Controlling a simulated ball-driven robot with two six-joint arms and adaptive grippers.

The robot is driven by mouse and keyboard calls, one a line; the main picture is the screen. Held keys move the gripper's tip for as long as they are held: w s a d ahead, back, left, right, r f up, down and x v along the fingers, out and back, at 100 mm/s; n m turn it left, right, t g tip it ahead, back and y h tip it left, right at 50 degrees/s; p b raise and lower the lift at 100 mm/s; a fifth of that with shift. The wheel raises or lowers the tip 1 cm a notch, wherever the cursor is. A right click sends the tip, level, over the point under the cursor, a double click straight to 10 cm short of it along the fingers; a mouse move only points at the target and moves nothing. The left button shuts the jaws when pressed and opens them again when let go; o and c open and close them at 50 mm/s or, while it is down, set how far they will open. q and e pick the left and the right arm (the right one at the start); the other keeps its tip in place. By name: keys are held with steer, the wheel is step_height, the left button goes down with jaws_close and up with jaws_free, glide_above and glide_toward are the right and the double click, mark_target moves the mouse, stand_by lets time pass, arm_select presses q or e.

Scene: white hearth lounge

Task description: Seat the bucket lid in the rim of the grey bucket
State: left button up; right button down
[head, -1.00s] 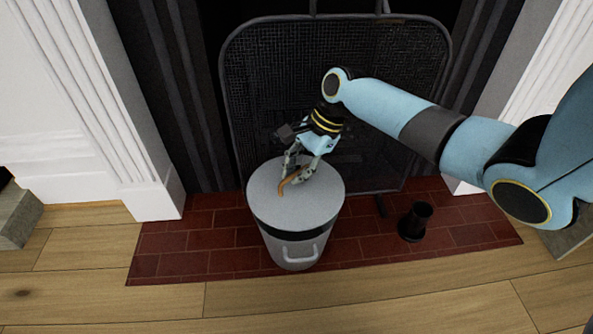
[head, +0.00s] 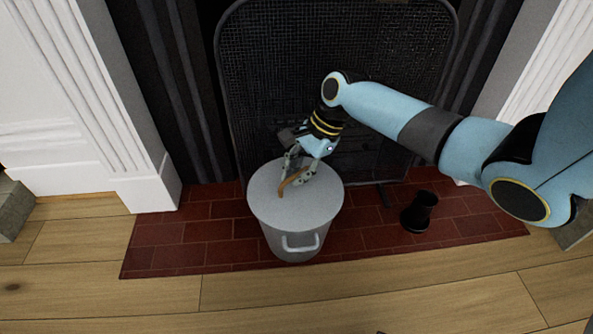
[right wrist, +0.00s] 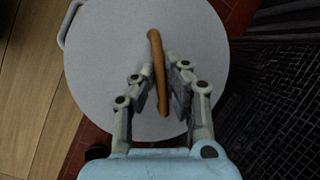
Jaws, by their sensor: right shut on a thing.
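The round grey bucket lid (head: 318,203) lies level at the top of the grey bucket (head: 275,240), with no dark gap showing between them at the front. Whether it sits fully down in the rim all around cannot be told. My right gripper (head: 296,180) is above the lid, shut on its curved brown wooden handle (head: 284,187). In the right wrist view the lid (right wrist: 105,85) fills the middle, with the handle (right wrist: 155,45) between the fingers (right wrist: 161,78). The lid hides the bucket's inside. My left gripper is out of view.
The bucket stands on a red brick hearth (head: 180,245). A black mesh fire screen (head: 275,80) stands close behind it. A small black pot (head: 419,211) stands to its right. Wooden floor (head: 400,300) in front is clear.

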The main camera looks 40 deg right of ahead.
steer(key=c, duration=1.4)
jaws_free()
